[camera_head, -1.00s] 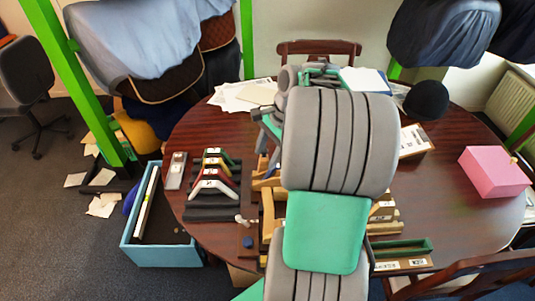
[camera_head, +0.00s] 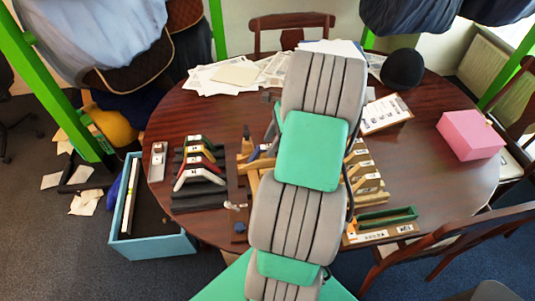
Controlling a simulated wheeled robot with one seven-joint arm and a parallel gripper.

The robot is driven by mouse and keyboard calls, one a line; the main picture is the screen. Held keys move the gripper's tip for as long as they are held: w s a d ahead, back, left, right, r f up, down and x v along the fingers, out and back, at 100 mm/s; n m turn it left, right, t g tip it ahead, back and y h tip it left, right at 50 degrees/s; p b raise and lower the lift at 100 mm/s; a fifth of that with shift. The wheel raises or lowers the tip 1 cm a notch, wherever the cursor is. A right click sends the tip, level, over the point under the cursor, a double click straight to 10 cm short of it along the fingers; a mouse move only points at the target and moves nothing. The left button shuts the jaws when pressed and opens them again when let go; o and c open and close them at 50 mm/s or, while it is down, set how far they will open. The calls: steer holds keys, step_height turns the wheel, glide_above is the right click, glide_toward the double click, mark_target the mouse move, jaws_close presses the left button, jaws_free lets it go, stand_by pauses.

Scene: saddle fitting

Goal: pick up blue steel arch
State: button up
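A rack (camera_head: 199,203) on the left of the table holds several arches in a row: a green one (camera_head: 194,139), a dark one with yellow, a red one (camera_head: 197,162) and a white one (camera_head: 199,175). A small blue piece (camera_head: 262,152) shows at the wooden stand (camera_head: 253,187) just left of my arm; I cannot tell if it is the blue steel arch, as my arm covers much of that area. My gripper is hidden behind my grey and green arm, so its fingers and anything in them do not show.
The round dark table (camera_head: 455,185) also carries wooden blocks (camera_head: 368,182), a green-lined tray (camera_head: 385,219), a pink box (camera_head: 470,134), a black cap (camera_head: 402,69) and papers (camera_head: 235,75). A blue bin (camera_head: 155,246) stands at the left. Chairs border the table.

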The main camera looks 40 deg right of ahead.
jaws_close()
stand_by(0.3)
stand_by(1.0)
